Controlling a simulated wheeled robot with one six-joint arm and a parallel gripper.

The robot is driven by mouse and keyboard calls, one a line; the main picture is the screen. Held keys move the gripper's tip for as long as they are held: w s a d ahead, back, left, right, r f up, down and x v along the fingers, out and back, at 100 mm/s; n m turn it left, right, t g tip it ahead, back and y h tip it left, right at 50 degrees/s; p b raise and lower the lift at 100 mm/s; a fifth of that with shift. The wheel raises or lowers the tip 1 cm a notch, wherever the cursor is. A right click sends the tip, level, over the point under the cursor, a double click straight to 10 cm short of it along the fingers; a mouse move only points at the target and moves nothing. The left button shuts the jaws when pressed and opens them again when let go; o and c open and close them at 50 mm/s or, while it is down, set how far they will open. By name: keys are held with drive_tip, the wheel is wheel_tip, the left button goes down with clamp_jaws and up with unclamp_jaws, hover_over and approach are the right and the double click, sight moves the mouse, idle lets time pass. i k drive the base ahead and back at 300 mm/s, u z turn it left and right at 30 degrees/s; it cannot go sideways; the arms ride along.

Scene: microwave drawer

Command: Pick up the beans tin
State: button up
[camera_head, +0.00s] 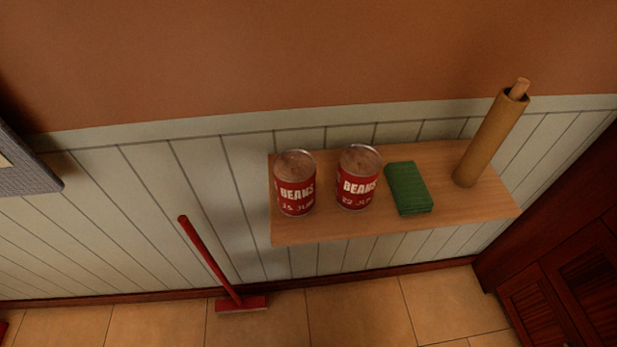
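Two red beans tins with silver lids stand upright on a wooden wall shelf (400,226). The left beans tin (295,184) is near the shelf's left end and its label reads "15" with a partly legible month. The right beans tin (357,178) stands a small gap away and its label reads "22" with a similar month. My gripper is not in view, so its state and its place relative to the tins do not show.
A green block-like item (408,187) lies right of the tins. A brown roll (492,137) stands at the shelf's right end. A red broom (211,264) leans below left. A dark wooden cabinet (560,270) is at right. Tiled floor (352,311) lies below the shelf.

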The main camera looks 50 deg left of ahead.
sight(294, 170)
drive_tip(key=u, duration=3.65)
drive_tip(key=k, duration=1.1)
drive_tip(key=z, duration=1.7)
drive_tip(key=i, duration=0.5)
drive_tip(key=z, duration=0.05)
